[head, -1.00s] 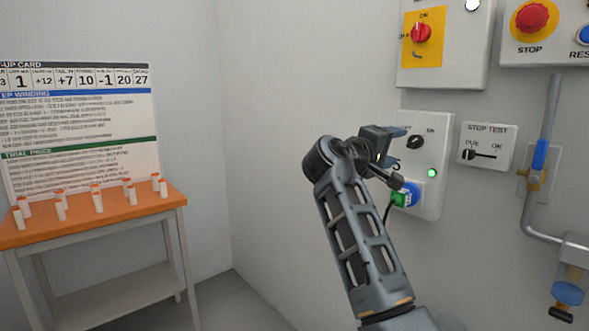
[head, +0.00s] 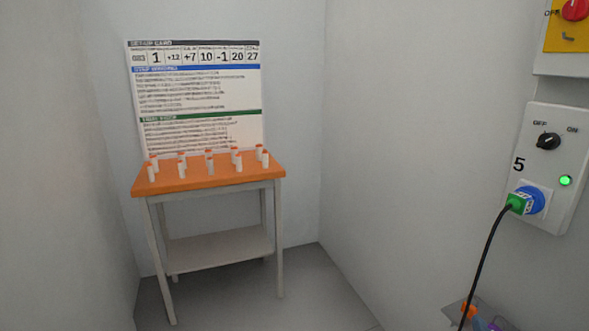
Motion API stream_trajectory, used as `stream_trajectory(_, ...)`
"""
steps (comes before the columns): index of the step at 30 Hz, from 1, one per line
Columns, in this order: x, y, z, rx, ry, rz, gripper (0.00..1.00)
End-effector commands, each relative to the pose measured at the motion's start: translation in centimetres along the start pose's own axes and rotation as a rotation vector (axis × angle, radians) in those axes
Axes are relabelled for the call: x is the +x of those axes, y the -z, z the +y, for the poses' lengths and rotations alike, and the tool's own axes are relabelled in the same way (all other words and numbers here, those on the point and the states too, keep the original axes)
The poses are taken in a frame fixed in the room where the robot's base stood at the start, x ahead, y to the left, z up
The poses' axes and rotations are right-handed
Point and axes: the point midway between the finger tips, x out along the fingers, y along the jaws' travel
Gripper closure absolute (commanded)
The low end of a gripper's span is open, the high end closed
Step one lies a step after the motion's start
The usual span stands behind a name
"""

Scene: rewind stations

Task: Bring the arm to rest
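My arm and my gripper do not show in the head view now. The socket box marked 5 (head: 556,190) is on the right wall. Its black knob (head: 548,142) sits between OFF and ON labels, and its green lamp (head: 565,181) is lit. A green plug (head: 518,204) sits in the blue socket (head: 533,199), and a black cable hangs from it.
An orange-topped table (head: 210,182) stands in the far corner with several small white bottles on it. A set-up card (head: 197,98) is on the wall behind it. A yellow panel with a red switch (head: 574,8) is at top right. The grey floor (head: 255,300) before the table is clear.

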Motion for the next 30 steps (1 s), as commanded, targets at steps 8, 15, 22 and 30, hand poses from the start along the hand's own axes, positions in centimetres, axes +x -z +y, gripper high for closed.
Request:
stream_trajectory(8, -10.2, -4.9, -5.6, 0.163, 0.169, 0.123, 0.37)
stream_trajectory(15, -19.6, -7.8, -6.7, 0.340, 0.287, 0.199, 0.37)
stream_trajectory(22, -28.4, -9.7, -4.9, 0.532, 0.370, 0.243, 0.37)
stream_trajectory(30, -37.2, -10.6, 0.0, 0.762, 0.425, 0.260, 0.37)
